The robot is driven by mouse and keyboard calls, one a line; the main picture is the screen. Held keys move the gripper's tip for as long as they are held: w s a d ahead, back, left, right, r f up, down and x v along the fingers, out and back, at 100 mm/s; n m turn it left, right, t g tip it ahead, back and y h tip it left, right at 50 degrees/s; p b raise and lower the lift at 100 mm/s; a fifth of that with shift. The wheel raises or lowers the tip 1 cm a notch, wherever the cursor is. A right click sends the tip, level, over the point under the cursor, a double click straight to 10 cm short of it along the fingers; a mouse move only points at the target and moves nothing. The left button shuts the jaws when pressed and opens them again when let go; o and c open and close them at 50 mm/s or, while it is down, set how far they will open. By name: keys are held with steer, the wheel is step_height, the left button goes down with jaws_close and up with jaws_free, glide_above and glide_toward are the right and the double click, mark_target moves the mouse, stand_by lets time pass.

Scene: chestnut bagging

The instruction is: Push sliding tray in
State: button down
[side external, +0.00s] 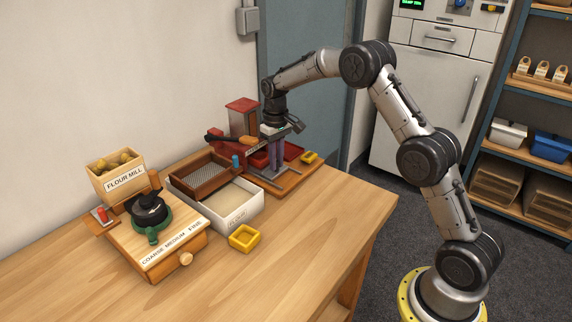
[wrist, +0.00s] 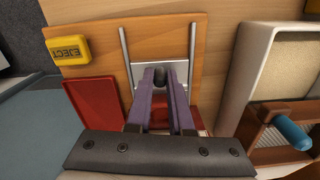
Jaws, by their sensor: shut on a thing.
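My gripper (side external: 276,170) points down over the wooden base of the red bagging machine (side external: 242,116). In the wrist view, its two purple-grey fingers (wrist: 160,82) are shut on a small dark knob (wrist: 160,74). The knob appears to belong to the sliding tray (wrist: 179,69), a grey plate lying between two metal rails (wrist: 126,55). The fingers and the gripper body hide most of the tray. A red part shows beneath the fingers. In the side view the arm and fingers cover much of the tray area.
A yellow EJECT button (wrist: 68,49) and a red panel (wrist: 98,102) sit beside the rails. A white bin (side external: 235,207) with a wood-framed sieve (side external: 203,174) stands close by. The table's front right is clear.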

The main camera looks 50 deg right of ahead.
steer(key=shift+w+r, duration=0.1)
steer(key=shift+w, duration=0.3)
steer(key=c, duration=0.8)
jaws_free()
step_height(320, 180, up, 14)
